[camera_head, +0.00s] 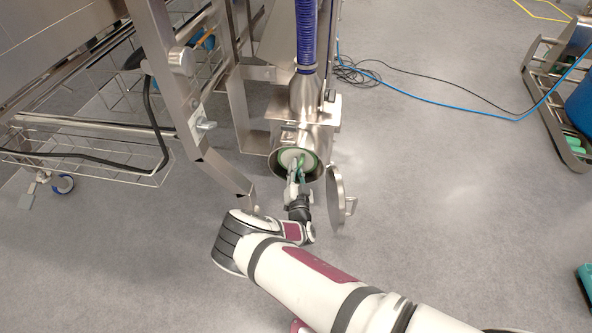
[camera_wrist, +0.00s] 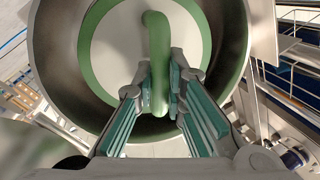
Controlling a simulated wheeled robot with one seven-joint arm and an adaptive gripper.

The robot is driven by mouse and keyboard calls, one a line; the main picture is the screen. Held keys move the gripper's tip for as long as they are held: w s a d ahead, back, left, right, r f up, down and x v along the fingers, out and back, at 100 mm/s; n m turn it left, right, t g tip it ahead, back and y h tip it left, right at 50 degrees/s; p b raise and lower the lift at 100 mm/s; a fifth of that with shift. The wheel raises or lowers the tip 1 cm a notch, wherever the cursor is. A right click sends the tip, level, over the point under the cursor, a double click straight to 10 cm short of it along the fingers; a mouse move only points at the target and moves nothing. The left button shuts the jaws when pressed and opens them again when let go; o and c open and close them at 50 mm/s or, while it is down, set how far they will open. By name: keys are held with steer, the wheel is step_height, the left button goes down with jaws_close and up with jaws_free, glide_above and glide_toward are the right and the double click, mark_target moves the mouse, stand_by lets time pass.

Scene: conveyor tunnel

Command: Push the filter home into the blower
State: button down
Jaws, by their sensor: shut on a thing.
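The blower (camera_head: 312,127) is a steel housing with a blue ribbed hose on top and a round open mouth facing me. The filter (camera_head: 286,157) is a pale disc with a green rim and sits inside the mouth. In the wrist view the filter (camera_wrist: 119,45) shows with a green handle bar (camera_wrist: 157,60) down its middle. My gripper (camera_head: 297,172) is shut on that handle, which lies between the teal finger pads (camera_wrist: 163,92). A dark gap shows between the green rim and the steel mouth wall. How deep the filter sits is hard to tell.
The blower's round door (camera_head: 337,197) hangs open at the right of the mouth. A steel frame (camera_head: 185,100) with a wire basket (camera_head: 85,150) stands at the left. A blue cable (camera_head: 440,102) crosses the floor. Open floor (camera_head: 440,200) lies to the right.

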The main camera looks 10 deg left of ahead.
steer(key=shift+x, duration=1.05)
steer(key=c, duration=2.4)
jaws_free()
steer(key=shift+d, duration=0.25)
steer(key=c, duration=1.5)
jaws_free()
steer(key=shift+c, duration=0.2)
steer(key=o, duration=0.4)
steer(key=shift+s, duration=0.2)
steer(key=shift+p+v, duration=1.05)
steer(key=shift+v, duration=2.25)
